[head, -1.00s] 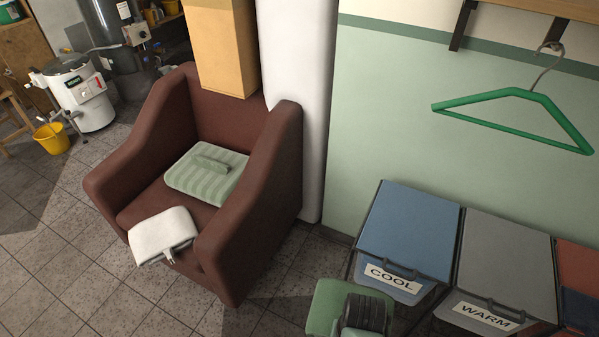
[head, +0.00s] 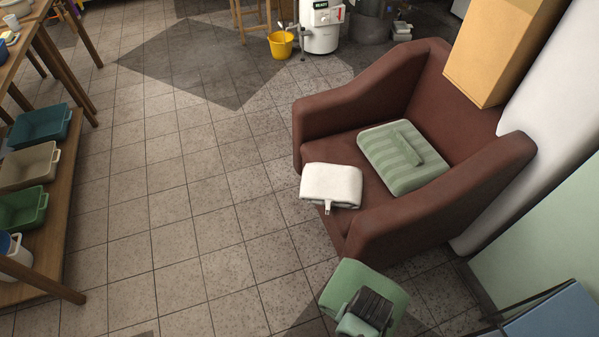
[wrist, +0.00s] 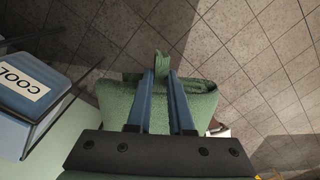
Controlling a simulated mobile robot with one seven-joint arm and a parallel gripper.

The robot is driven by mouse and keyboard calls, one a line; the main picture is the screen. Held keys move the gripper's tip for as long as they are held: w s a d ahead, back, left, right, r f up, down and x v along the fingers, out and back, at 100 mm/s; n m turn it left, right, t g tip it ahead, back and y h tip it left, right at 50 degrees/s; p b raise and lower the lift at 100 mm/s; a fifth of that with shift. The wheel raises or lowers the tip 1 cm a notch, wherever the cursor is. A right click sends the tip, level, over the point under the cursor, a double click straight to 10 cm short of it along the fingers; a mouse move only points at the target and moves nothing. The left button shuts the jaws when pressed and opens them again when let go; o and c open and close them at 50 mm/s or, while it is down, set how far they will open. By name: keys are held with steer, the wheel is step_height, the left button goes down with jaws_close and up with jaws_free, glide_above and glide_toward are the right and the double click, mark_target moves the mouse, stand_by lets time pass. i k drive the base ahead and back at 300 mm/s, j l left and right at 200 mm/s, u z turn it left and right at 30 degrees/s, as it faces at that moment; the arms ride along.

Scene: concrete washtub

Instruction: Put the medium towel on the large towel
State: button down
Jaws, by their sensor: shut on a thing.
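My gripper (wrist: 162,75) is shut on a plain green folded towel (wrist: 118,103), seemingly the medium towel. A pinched fold of it stands up between the fingers, and the towel hangs above the floor. In the head view the held towel (head: 350,280) is at the bottom, in front of the armchair and apart from it. The large towel (head: 383,165), pale green with stripes, lies folded on the armchair seat.
A brown armchair (head: 443,212) has raised arms around the seat. A white folded cloth (head: 331,184) lies at the seat's front edge. A yellow box (head: 502,48) is above the chair back. A COOL bin (wrist: 28,93) stands beside my gripper. Open tiled floor lies left.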

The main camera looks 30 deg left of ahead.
mark_target(332, 181)
steer(key=i+j+u, duration=0.15)
steer(key=i+j, duration=0.2)
steer(key=i+j+u, duration=0.2)
steer(key=i, duration=0.3)
steer(key=i+j+u, duration=0.15)
steer(key=i+j, duration=0.15)
steer(key=i, duration=0.15)
steer(key=i+j, duration=0.2)
steer(key=i, duration=0.25)
